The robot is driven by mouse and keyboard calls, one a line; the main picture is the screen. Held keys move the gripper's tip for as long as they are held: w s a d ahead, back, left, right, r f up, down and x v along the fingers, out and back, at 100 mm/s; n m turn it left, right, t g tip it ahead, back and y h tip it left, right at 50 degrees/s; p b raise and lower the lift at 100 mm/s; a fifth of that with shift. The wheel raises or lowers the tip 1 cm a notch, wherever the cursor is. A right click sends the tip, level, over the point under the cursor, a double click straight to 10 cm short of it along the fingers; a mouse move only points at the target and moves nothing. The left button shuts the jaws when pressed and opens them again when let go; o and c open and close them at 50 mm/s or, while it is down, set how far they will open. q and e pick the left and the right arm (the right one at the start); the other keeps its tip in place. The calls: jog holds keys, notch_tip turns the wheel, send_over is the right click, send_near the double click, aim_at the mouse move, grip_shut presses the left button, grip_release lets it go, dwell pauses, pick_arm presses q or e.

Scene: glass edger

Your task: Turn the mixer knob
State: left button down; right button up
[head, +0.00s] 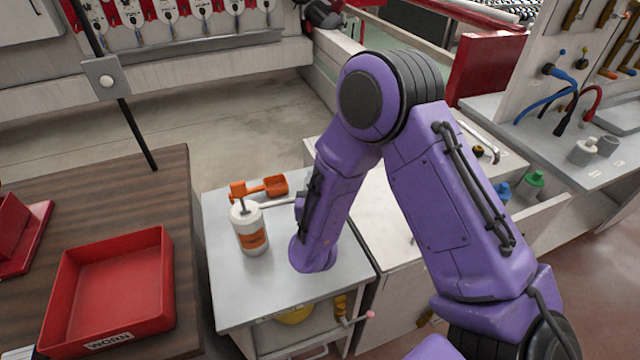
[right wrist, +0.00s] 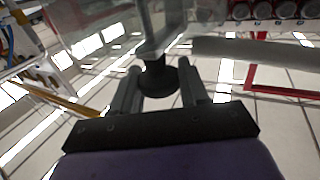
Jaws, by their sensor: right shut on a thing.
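In the right wrist view a dark round knob (right wrist: 158,82) on a short stem sits between the two fingers of my right gripper (right wrist: 160,73). The fingers are shut on its sides. The stem meets a pale, partly see-through part above it. In the head view my purple right arm bends down over the small grey table, and its wrist hides the gripper and the knob. My left gripper is in neither view.
A red tray (head: 150,285) lies on the wooden bench (head: 160,195) at left. A valve with a pink tip (head: 369,314) sticks out below the grey tabletop.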

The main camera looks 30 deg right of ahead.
jog(key=m+g+h, duration=0.1)
jog(key=m+g, duration=0.1)
jog(key=m+g+h, duration=0.4)
jog(key=g, duration=0.1)
jog(key=shift+w+r, duration=0.2)
jog(key=shift+r, duration=0.2)
jog(key=shift+d+g+h, duration=0.1)
jog(key=shift+g+h, duration=0.3)
jog(key=shift+g, duration=0.1)
jog(key=o, duration=1)
jog(key=shift+c, duration=0.2)
jog(key=shift+s+a+f+b, duration=0.15)
jog(key=shift+a+f+b, duration=0.05)
jog(key=shift+b, duration=0.15)
jog(key=b+v, duration=0.3)
jog(key=v, duration=0.7)
jog(key=shift+r, duration=0.2)
jog(key=shift+a, duration=0.1)
